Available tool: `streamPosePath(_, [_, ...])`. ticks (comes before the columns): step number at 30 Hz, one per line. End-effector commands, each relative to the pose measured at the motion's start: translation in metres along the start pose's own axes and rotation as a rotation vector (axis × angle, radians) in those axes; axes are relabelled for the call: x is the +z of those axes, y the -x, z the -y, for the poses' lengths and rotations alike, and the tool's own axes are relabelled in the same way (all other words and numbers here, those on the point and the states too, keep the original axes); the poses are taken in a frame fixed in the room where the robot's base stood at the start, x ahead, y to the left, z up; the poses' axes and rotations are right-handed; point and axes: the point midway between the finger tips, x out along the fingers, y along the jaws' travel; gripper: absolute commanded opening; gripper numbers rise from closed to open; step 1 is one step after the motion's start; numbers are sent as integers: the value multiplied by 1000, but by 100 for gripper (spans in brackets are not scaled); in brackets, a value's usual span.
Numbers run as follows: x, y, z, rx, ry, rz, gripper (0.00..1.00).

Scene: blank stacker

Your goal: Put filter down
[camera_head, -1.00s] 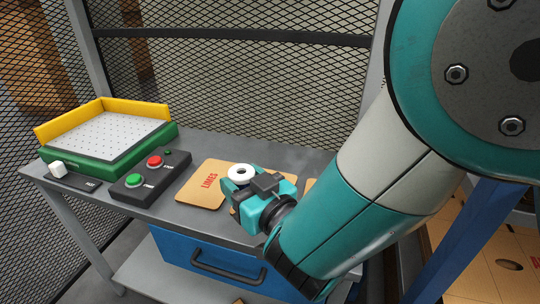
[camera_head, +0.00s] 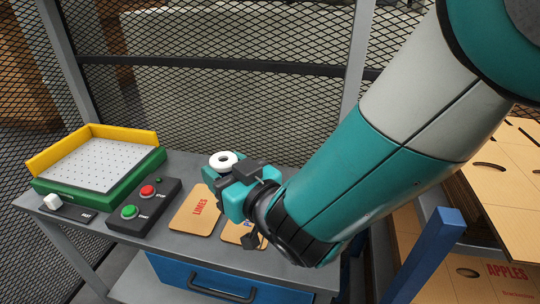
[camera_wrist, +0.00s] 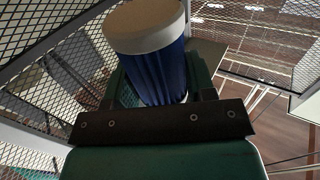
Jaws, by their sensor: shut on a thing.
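My gripper (camera_head: 232,186) is shut on the filter, above the cardboard sheets on the grey table (camera_head: 185,240). The filter's white ring-shaped end (camera_head: 223,161) shows in the head view, with a hole in its middle. In the wrist view the filter (camera_wrist: 158,65) has a pleated blue body and a pale end cap, and it sits between the fingers. The gripper hides most of the filter's body in the head view.
A button box (camera_head: 144,205) and a green tray with a yellow rim (camera_head: 95,138) stand left. A mesh fence (camera_head: 220,110) closes the back. Cardboard stacks (camera_head: 500,200) stand right.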

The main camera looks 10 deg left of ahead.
Motion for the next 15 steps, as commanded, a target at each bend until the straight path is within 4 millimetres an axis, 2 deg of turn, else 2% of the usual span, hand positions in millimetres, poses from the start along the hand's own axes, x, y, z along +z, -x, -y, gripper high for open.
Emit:
streamPosePath(2, [2, 0, 0, 0, 0, -1, 19])
streamPosePath(5, [18, 0, 0, -1, 0, 1, 19])
streamPosePath(9, [58, 0, 1, -1, 1, 2, 19])
streamPosePath(15, [108, 0, 0, -1, 1, 0, 19])
